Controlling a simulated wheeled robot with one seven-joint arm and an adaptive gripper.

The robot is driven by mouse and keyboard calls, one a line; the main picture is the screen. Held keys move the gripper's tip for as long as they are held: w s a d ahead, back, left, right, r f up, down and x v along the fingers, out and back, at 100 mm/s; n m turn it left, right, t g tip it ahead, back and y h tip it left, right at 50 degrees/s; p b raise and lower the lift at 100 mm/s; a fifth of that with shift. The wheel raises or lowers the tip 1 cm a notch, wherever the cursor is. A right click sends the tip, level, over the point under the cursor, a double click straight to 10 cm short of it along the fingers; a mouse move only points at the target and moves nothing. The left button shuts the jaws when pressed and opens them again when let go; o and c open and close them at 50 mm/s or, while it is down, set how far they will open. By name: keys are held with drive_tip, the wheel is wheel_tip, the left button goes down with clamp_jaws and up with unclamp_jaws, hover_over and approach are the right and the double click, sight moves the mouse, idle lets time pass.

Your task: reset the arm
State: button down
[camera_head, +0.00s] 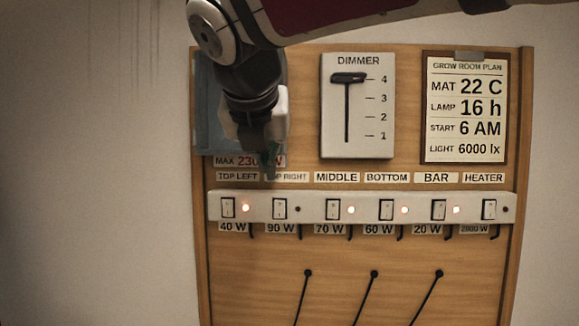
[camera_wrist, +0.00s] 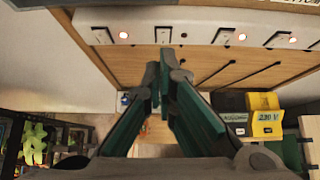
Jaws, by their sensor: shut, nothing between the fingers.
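My gripper (camera_head: 270,158) hangs in front of the upper left of the wooden board, just above the switch strip and near the "TOP RIGHT" label. My arm reaches down to it from the top of the head view and covers part of that label. In the wrist view the green and grey fingers of my gripper (camera_wrist: 164,65) come together at the tips, with nothing between them. The tips point toward the white switch strip (camera_wrist: 205,14) and appear apart from it.
The white switch strip (camera_head: 265,214) has lit lamps at top left, middle, bottom and bar; top right and heater are dark. A dimmer (camera_head: 370,140) has its slider near 4. A plan card (camera_head: 466,110) hangs right.

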drive_tip(key=s+d+f+m+g+h, duration=0.1)
drive_tip(key=s+d+f+m, duration=0.4)
drive_tip(key=d+m, duration=0.3)
drive_tip(key=s+d+f+m+g, duration=0.2)
drive_tip(key=s+d+f+m, duration=0.25)
drive_tip(key=d+m, duration=0.35)
drive_tip(key=s+d+f+m+g, duration=0.1)
drive_tip(key=s+d+f+m, duration=0.3)
drive_tip(key=s+f+m, duration=0.3)
drive_tip(key=s+d+f+m+g+y, duration=0.1)
drive_tip(key=s+d+f+m, duration=0.3)
drive_tip(key=s+f+m, duration=0.3)
drive_tip(key=f+m, duration=0.1)
drive_tip(key=m, duration=0.4)
drive_tip(key=shift+d+f+m, duration=0.15)
drive_tip(key=shift+f+m, duration=0.15)
